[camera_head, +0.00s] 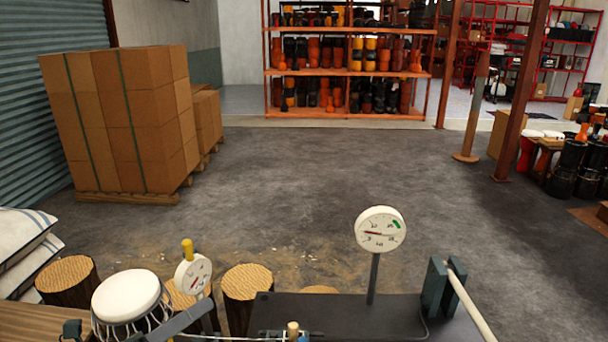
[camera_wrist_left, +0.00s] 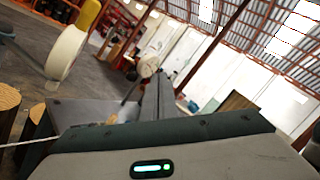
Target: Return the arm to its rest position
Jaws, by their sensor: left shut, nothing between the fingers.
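That gauge also shows in the left wrist view (camera_wrist_left: 67,52), to the left of the fingers. A goblet drum with a white head (camera_head: 127,296) stands left of my left gripper, apart from the fingertips. My right gripper is not in view.
A dark bench (camera_head: 340,312) carries a larger dial gauge (camera_head: 380,229) on a post and a green bracket (camera_head: 437,288) with a pale rod. Log stumps (camera_head: 247,282) stand around. Stacked boxes (camera_head: 120,115) and drum shelves (camera_head: 347,72) are behind, with open floor between.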

